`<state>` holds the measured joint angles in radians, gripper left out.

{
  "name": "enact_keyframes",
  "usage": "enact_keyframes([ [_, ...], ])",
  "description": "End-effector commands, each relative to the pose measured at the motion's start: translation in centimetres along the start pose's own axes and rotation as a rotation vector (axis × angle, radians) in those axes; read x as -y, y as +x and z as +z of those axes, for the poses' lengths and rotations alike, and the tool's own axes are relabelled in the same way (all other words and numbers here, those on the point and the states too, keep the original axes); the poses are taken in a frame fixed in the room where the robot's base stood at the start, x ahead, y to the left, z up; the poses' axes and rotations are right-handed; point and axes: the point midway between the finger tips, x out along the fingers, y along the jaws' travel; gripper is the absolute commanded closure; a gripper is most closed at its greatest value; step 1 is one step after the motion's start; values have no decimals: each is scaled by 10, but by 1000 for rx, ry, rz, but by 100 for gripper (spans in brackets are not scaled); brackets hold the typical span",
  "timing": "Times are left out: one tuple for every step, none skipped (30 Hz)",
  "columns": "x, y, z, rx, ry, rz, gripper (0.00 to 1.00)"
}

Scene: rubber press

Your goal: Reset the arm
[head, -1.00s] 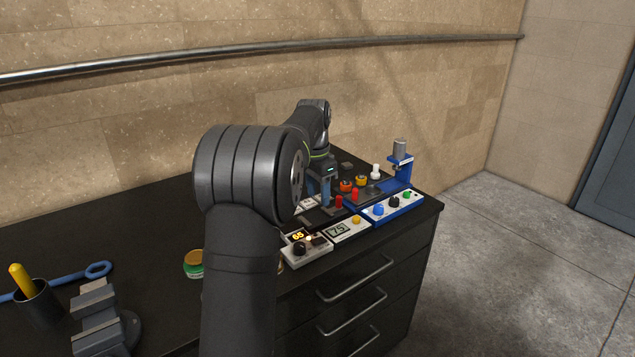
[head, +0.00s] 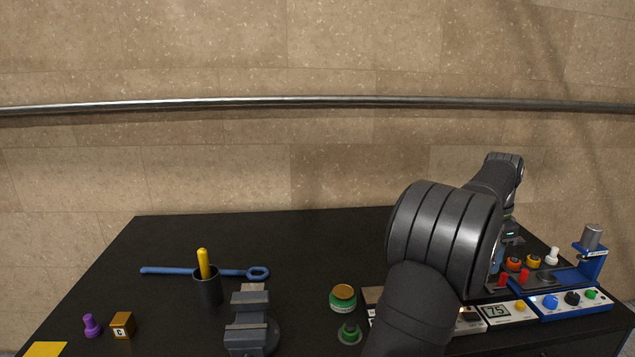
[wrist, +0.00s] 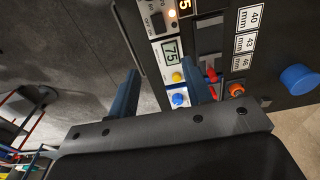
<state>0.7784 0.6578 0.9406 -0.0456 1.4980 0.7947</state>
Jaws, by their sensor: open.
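My arm rises at the right of the head view and bends over the bench (head: 310,240) toward the press equipment. My gripper (wrist: 160,88) shows in the wrist view with its two blue-grey fingers apart and nothing between them. It is above the control panels, with the display panel reading 75 (wrist: 170,52) beyond and between the fingertips. In the head view the fingers are mostly hidden behind my arm. The blue press stand (head: 588,262) with its grey cylinder stands at the right end of the bench.
A bench vise (head: 250,325), a black cup (head: 207,288) with a yellow handle, a blue wrench (head: 160,271), a purple piece (head: 91,326) and a cube marked C (head: 122,325) lie at left. A green-and-gold tin (head: 343,298) sits beside my arm. The back middle is bare.

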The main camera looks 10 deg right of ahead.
Motion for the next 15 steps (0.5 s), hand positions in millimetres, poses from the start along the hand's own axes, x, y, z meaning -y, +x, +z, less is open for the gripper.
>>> enact_keyframes([
  [0, 6, 0, 2, 0, 2, 55],
  [0, 10, 0, 3, 0, 3, 55],
  [0, 16, 0, 3, 0, 3, 55],
  [-1, 21, 0, 3, 0, 3, 55],
  [-1, 26, 0, 3, 0, 3, 55],
  [-1, 34, 0, 3, 0, 3, 55],
  [-1, 40, 0, 3, 0, 4, 55],
  [-1, 46, 0, 3, 0, 3, 55],
  [-1, 55, 0, 4, 0, 4, 55],
  [-1, 61, 0, 3, 0, 3, 55],
  [-1, 67, 0, 3, 0, 4, 55],
  [-1, 75, 0, 3, 0, 3, 55],
  [-1, 81, 0, 3, 0, 4, 55],
  [-1, 86, 0, 3, 0, 3, 55],
  [-1, 95, 0, 3, 0, 3, 55],
])
